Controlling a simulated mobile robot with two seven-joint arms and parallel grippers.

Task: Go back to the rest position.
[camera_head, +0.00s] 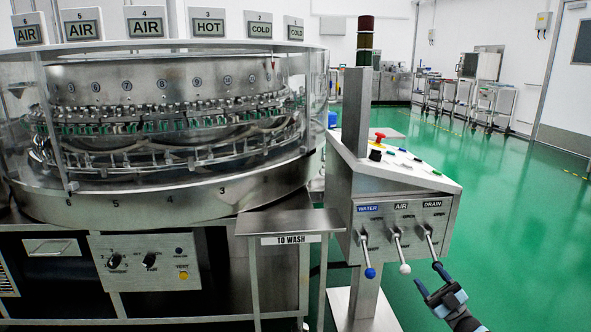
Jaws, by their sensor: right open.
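My right gripper (430,279) comes in from the lower right. It is open and empty-looking, with its fingertips close to the lower end of the DRAIN lever (429,242). I cannot tell whether it touches that lever, whose knob is hard to separate from the dark fingertip. The WATER lever (366,250) with a blue knob and the AIR lever (400,249) with a white knob stand to the left on the same control box (345,187). All three levers point downward. My left gripper is not in view.
The round rotary washer (150,185) fills the left side. A small steel table marked TO WASH (290,222) stands between it and the control box. A red button (380,136) sits on the box's sloped top. Green floor (510,220) is clear to the right; carts (495,105) stand far back.

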